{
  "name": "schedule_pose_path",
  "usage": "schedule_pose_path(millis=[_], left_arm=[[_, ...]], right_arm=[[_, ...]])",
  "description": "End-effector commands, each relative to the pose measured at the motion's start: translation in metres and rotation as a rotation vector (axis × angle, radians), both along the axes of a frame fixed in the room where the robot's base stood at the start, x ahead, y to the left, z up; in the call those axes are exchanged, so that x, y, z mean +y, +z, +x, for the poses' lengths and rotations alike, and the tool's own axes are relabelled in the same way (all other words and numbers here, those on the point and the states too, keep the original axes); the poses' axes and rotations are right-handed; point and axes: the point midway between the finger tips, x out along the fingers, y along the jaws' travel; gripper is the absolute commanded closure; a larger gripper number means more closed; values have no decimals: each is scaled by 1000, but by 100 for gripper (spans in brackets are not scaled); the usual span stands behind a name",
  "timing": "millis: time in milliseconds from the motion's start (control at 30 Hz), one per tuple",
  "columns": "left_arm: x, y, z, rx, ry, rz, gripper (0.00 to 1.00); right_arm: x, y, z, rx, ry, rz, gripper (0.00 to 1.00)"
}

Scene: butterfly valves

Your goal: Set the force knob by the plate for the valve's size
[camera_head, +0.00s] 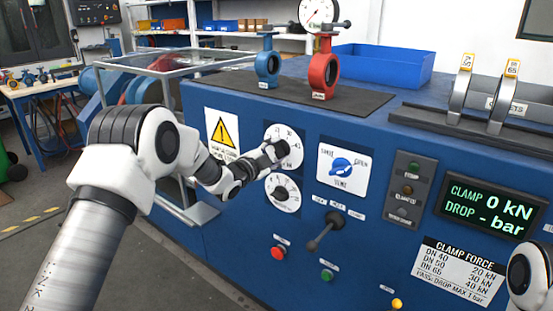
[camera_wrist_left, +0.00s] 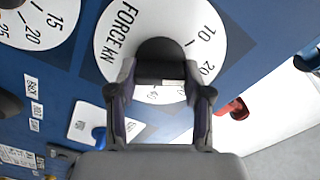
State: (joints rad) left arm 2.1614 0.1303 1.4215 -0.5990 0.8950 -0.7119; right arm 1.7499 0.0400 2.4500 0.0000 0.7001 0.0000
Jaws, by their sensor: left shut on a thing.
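The force dial (camera_wrist_left: 120,30) is a white disc marked FORCE kN, with 10 and 20 readable. Its black knob (camera_wrist_left: 160,52) sits between the fingers of my left gripper (camera_wrist_left: 160,92), which is shut on it. In the head view the left gripper (camera_head: 272,152) covers part of the force dial (camera_head: 291,137); the knob's pointer is hidden. The clamp force plate (camera_head: 455,272) reads DN 40 20 kN, DN 50 30 kN, DN 65 40 kN. A blue valve (camera_head: 267,65) and a red valve (camera_head: 323,72) stand on the bench; their labels are too small to read. My right gripper is not in view.
A second dial (camera_head: 282,193) lies just below. A blue selector (camera_head: 342,166), a black lever (camera_head: 325,231), a red button (camera_head: 278,252) and a green button (camera_head: 327,275) are nearby. The display (camera_head: 490,208) reads CLAMP 0 kN. A blue bin (camera_head: 385,66) stands behind.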

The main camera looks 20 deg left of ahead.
Motion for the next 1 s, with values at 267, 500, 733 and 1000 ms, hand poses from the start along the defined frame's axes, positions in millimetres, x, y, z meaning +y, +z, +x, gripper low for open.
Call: schedule_pose_path(millis=[267,500,733,1000], left_arm=[[-1,-1,0,-40,0,109,85],[-1,-1,0,-48,0,136,85],[-1,-1,0,-48,-1,136,85],[-1,-1,0,-48,0,135,25]], right_arm=[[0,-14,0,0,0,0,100],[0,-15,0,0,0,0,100],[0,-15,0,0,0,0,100],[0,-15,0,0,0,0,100]])
